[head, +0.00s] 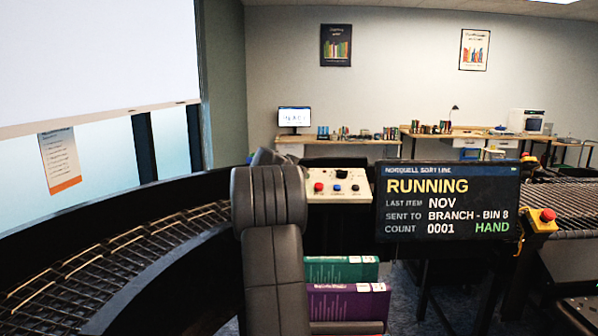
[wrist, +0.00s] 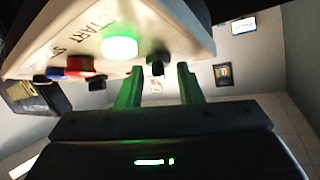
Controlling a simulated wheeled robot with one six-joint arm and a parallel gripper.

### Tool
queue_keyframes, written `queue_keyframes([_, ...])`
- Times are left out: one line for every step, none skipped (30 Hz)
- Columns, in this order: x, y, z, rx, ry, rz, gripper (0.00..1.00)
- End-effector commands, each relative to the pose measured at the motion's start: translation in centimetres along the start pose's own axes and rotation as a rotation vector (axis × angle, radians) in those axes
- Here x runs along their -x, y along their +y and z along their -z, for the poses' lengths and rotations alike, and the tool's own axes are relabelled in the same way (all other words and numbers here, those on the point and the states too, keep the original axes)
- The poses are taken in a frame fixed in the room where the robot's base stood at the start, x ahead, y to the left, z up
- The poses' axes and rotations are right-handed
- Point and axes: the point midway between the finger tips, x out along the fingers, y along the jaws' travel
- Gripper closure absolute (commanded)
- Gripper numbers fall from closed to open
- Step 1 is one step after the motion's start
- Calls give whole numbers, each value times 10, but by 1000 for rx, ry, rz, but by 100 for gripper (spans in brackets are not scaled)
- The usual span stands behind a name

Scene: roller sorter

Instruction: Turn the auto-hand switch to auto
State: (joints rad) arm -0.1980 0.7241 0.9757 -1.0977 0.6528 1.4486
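The cream control panel (head: 340,186) stands left of the screen in the head view. In the wrist view the panel (wrist: 60,30) shows a lit green START button (wrist: 120,47), a red button (wrist: 80,66) and a small black knob (wrist: 157,65), likely the auto-hand switch. Its pointing direction cannot be made out. My gripper (wrist: 160,78) is open, its two fingers spread with the knob between them in the picture. Gaps show on both sides; contact cannot be told. In the head view my arm hides the gripper. The screen (head: 447,205) reads RUNNING and HAND.
A curved roller conveyor (head: 120,255) runs along the left, and another roller bed (head: 565,205) lies at the right. A red emergency button on a yellow box (head: 541,222) sits beside the screen. Green (head: 341,270) and purple (head: 348,303) books are below the panel.

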Motion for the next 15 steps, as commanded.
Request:
queue_keyframes([-1, 0, 0, 0, 0, 0, 67])
queue_keyframes([-2, 0, 0, 0, 0, 0, 67])
queue_keyframes([-2, 0, 0, 0, 0, 0, 67])
queue_keyframes([-2, 0, 0, 0, 0, 0, 67])
queue_keyframes([-2, 0, 0, 0, 0, 0, 67])
queue_keyframes([-2, 0, 0, 0, 0, 0, 67])
queue_keyframes([-2, 0, 0, 0, 0, 0, 67])
queue_keyframes([-2, 0, 0, 0, 0, 0, 67])
queue_keyframes([-2, 0, 0, 0, 0, 0, 67])
queue_keyframes([-2, 0, 0, 0, 0, 0, 73])
queue_keyframes([-2, 0, 0, 0, 0, 0, 79])
queue_keyframes([-2, 0, 0, 0, 0, -1, 87])
queue_keyframes([-2, 0, 0, 0, 0, -1, 93])
queue_keyframes([-2, 0, 0, 0, 0, -1, 99])
queue_keyframes([-2, 0, 0, 0, 0, -1, 99])
